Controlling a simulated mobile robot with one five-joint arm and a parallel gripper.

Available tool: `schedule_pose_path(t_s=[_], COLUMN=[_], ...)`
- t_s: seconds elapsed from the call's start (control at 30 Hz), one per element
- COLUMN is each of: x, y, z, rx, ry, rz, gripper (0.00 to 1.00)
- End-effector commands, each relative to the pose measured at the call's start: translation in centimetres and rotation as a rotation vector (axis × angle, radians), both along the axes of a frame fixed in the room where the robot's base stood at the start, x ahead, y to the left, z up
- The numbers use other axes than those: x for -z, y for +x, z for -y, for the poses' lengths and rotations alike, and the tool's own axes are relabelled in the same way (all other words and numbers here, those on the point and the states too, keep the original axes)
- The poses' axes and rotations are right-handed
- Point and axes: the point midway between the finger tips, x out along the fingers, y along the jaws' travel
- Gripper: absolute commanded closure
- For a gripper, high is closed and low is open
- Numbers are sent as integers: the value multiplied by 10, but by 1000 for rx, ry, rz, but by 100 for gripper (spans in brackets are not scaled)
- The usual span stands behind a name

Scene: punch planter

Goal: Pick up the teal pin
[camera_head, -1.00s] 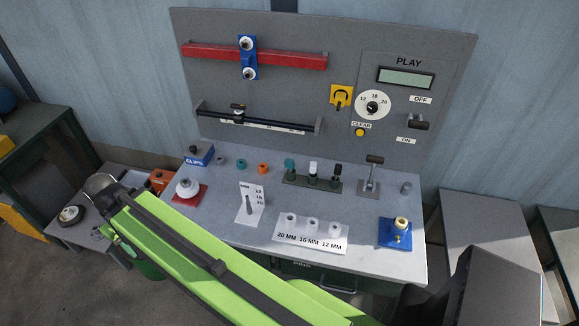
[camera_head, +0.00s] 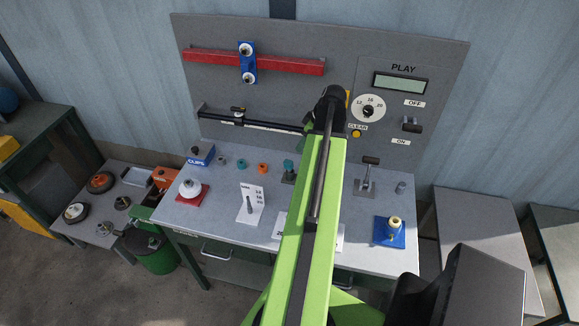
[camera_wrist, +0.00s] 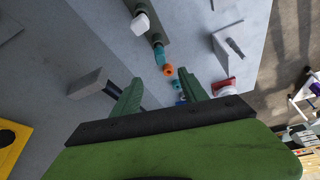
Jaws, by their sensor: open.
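The teal pin (camera_head: 289,165) stands in the dark rack (camera_head: 287,179) on the workbench, just left of my raised arm in the head view. In the wrist view the teal pin (camera_wrist: 159,54) shows at the near end of the rack, beside a white-topped pin (camera_wrist: 141,23). My gripper (camera_wrist: 159,76) is open, with a green finger at each side and nothing held between them. The teal pin appears beyond the fingertips, apart from them. In the head view my arm hides the other pins of the rack and most of my gripper.
A white size card (camera_head: 251,204) stands in front. A lever (camera_head: 366,178) and a blue block (camera_head: 389,233) are to the right. The grey panel (camera_head: 290,50) rises behind.

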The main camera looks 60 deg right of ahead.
Motion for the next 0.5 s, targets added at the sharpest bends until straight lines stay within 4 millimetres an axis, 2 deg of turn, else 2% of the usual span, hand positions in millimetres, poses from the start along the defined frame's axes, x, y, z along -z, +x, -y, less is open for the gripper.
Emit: schedule_pose_path(t_s=[0.17,0.5], x=[11,81], y=[3,30], z=[0,0], rx=[-1,-1], ry=[1,2], rz=[0,-1], gripper=[49,49])
